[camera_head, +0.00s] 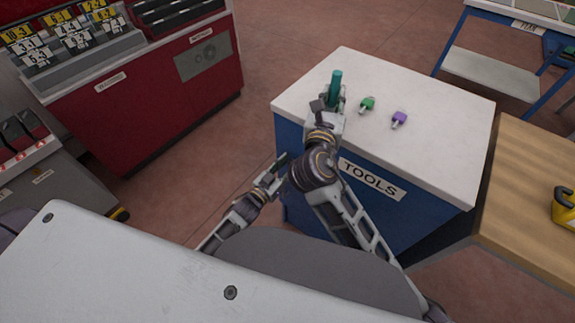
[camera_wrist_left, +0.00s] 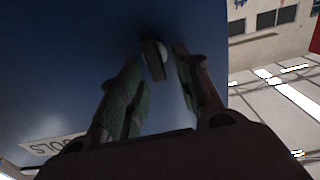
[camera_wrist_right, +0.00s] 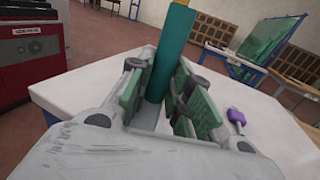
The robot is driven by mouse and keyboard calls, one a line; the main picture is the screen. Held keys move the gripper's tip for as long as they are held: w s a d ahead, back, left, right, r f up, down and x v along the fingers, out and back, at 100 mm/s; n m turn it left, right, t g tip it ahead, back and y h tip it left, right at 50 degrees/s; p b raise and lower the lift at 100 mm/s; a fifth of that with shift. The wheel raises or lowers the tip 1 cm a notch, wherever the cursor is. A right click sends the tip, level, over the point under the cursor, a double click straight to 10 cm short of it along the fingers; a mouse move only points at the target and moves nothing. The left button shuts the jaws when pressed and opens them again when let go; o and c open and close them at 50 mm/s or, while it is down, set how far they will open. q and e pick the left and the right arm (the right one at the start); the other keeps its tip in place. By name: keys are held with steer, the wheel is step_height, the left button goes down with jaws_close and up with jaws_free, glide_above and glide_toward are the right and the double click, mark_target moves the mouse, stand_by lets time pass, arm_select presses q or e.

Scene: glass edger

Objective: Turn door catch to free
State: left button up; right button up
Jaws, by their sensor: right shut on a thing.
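The door catch (camera_wrist_left: 154,56) is a small knob with a pale part and a dark bar. It sits on the dark blue cabinet face (camera_wrist_left: 70,50) in the left wrist view. My left gripper (camera_wrist_left: 158,64) is open, its fingertips either side of the catch; contact cannot be told. In the head view my left gripper (camera_head: 270,173) is at the cabinet's left side, and the catch is hidden there. My right gripper (camera_head: 333,98) is shut on a teal cylinder (camera_head: 336,82), held upright over the cabinet top. It also shows in the right wrist view (camera_wrist_right: 173,55).
A green tool (camera_head: 367,103) and a purple tool (camera_head: 399,118) lie on the white cabinet top (camera_head: 440,150). A red cabinet (camera_head: 150,100) stands at left, a wooden bench (camera_head: 520,190) at right. Open floor lies between the red and blue cabinets.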

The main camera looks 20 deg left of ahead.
arm_select(q)
steer(key=shift+c, duration=0.4)
jaws_close()
